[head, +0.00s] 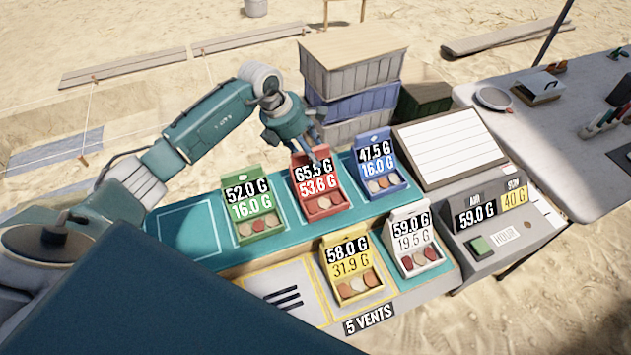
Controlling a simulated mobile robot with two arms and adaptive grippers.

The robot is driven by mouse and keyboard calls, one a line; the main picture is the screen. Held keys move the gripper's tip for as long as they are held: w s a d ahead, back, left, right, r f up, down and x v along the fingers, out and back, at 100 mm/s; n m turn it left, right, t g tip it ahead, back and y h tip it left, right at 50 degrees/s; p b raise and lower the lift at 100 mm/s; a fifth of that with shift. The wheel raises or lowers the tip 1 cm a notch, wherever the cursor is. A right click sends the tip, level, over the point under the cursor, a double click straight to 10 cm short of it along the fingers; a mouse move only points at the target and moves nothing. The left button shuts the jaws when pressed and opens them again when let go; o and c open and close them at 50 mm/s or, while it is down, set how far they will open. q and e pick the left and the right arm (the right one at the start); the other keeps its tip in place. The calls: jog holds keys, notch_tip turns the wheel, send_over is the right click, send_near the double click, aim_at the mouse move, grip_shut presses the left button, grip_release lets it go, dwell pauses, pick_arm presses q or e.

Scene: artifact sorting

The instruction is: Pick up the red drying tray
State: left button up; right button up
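The red drying tray (324,203) stands on the teal table strip, between the green tray and the blue tray. It holds several small reddish and tan pieces and bears the labels 65.5 G and 53.8 G. My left gripper (318,150) reaches in from the upper left, with its fingers pointing down at the top back edge of the red tray. The fingers overlap that edge in the picture; I cannot tell whether they touch or grip it. My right gripper is not in view.
The green tray (260,222) and blue tray (383,184) stand close on either side. A yellow tray (357,287) and white tray (418,258) stand in front. A grey machine (505,235) is at right. Stacked crates (350,85) rise behind. An empty outlined teal area (190,232) lies left.

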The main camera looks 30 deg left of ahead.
pick_arm(q)
grip_shut()
dwell(0.3)
